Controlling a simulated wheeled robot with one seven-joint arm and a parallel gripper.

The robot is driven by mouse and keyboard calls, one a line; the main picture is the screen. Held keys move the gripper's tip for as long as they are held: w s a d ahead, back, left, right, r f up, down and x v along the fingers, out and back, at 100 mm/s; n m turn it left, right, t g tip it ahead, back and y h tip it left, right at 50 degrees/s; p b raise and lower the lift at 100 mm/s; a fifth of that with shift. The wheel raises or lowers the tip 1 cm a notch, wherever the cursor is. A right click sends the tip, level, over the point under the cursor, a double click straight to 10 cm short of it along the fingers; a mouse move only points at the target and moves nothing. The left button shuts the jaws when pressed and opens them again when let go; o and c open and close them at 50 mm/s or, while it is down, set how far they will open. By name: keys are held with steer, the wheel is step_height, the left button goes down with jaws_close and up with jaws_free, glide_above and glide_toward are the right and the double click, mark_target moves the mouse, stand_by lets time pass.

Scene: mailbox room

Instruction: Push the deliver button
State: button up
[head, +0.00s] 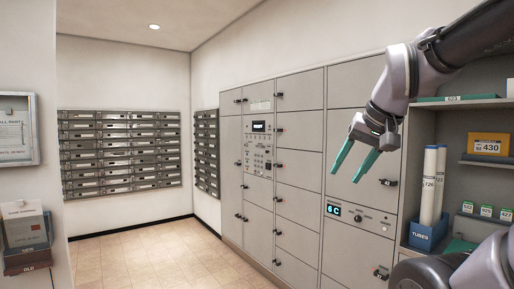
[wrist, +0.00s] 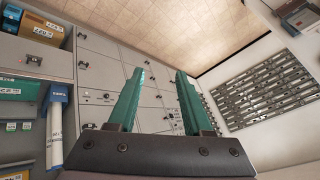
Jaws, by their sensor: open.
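My gripper (head: 344,177) has two green fingers, spread apart with nothing between them. To the right of that display is a small round control (head: 358,218). A larger control panel (head: 258,150) with a display and several keys is on the locker column farther left. Its labels are too small to read, so I cannot tell which control is the deliver button. In the wrist view the open fingers (wrist: 160,72) point toward the lockers.
On the right an open shelf holds a blue tubes box (head: 427,236) with white tubes, and a yellow box (head: 488,144). Metal mailboxes (head: 120,150) line the back wall. The tiled floor (head: 160,252) is clear.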

jaws_close()
stand_by(1.7)
